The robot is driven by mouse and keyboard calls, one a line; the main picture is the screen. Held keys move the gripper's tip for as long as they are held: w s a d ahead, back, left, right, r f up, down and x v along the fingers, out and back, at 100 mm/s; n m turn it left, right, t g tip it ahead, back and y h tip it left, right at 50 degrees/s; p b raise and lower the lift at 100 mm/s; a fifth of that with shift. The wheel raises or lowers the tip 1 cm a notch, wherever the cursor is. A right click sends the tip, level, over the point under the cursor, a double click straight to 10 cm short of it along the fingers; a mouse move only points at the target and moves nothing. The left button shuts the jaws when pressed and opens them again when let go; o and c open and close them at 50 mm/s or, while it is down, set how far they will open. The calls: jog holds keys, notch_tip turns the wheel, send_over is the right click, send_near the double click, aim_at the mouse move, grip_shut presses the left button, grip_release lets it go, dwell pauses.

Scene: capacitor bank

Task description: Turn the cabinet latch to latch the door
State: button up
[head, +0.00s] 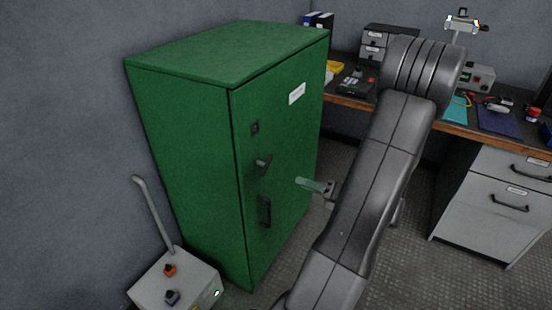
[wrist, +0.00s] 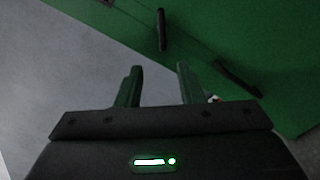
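The green cabinet (head: 185,130) stands against the wall with its door (head: 288,150) looking closed. The cabinet latch (head: 263,163) is a small dark lever on the door, and a dark pull handle (head: 265,211) sits below it. My gripper (head: 301,182) is in front of the door, to the right of the latch and apart from it. In the wrist view my gripper (wrist: 158,76) has two green fingers spread with nothing between them. The latch (wrist: 162,30) shows beyond the fingertips, and the pull handle (wrist: 238,78) is off to the right.
A small dark plate (head: 254,128) is above the latch. A light box with buttons and a lever (head: 174,280) stands at the cabinet's lower left. A workbench (head: 450,128) with tools is behind my arm, with grey drawers (head: 497,200) below. Floor is clear right of the cabinet.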

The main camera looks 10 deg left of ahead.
aim_at(266, 165)
jog(key=shift+m, duration=0.3)
jog(key=x, duration=0.4)
jog(key=b+x, duration=0.1)
jog(key=x, duration=0.4)
jog(key=w+b+x, duration=0.1)
jog(key=x, duration=0.3)
jog(key=shift+w+a+r, duration=0.15)
jog(key=shift+c, duration=0.4)
grip_shut()
